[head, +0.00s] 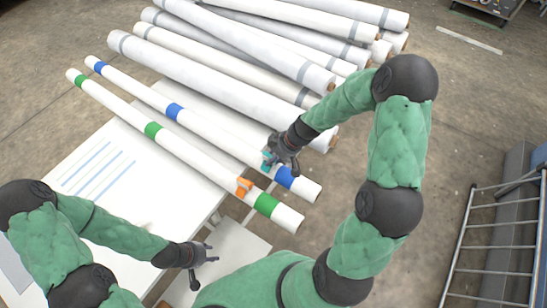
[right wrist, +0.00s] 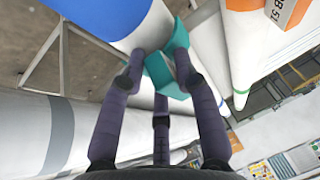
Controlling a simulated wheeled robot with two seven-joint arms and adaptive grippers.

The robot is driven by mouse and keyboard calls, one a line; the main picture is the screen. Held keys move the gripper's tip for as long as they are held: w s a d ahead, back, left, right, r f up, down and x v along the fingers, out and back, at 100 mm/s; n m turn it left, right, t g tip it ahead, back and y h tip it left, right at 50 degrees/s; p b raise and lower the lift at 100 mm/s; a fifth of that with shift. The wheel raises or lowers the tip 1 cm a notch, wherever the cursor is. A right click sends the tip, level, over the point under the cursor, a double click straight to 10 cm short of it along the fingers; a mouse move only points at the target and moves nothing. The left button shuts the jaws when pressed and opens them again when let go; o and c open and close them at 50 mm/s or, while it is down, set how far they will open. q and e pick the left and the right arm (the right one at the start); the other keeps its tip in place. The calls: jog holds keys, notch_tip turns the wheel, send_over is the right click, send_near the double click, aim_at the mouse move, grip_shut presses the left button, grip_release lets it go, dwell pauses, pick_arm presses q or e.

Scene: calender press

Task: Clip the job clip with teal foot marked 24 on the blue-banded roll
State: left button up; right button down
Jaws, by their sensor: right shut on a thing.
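The teal-footed clip (right wrist: 165,72) is held between the fingers of my right gripper (head: 272,158), which is shut on it. In the right wrist view the clip is right against the white surface of the blue-banded roll (head: 222,133), beside a blue band (right wrist: 98,14). I cannot tell whether it grips around the roll. In the head view only a little teal (head: 266,159) shows, and the fingers hide much of it. No 24 is readable. My left gripper (head: 206,262) is open and empty, low and away from the rolls.
An orange clip (head: 243,187), its marking partly readable, sits on the green-banded roll (head: 190,158), beside the blue-banded one. Several grey-banded white rolls (head: 215,85) lie behind. A white table (head: 95,185) is at the left. A metal rail (head: 490,235) stands at the right.

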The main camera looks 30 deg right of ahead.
pick_arm(q)
jog(key=shift+f+b, duration=0.5)
jog(key=shift+f, duration=0.05)
dwell(1.4)
jog(key=shift+s+f+b, duration=0.1)
jog(key=shift+f+b, duration=0.4)
pick_arm(e)
jog(key=shift+s+a+f, duration=0.15)
jog(key=shift+s+f, duration=0.2)
jog(key=shift+f, duration=0.25)
dwell(0.7)
pick_arm(q)
jog(key=shift+f, duration=0.2)
pick_arm(e)
jog(key=shift+f, duration=0.2)
dwell(0.3)
jog(key=c, duration=0.9)
grip_release()
jog(key=shift+o, duration=0.2)
jog(key=shift+w, duration=0.15)
jog(key=o, duration=0.6)
jog(key=shift+w+r, duration=0.15)
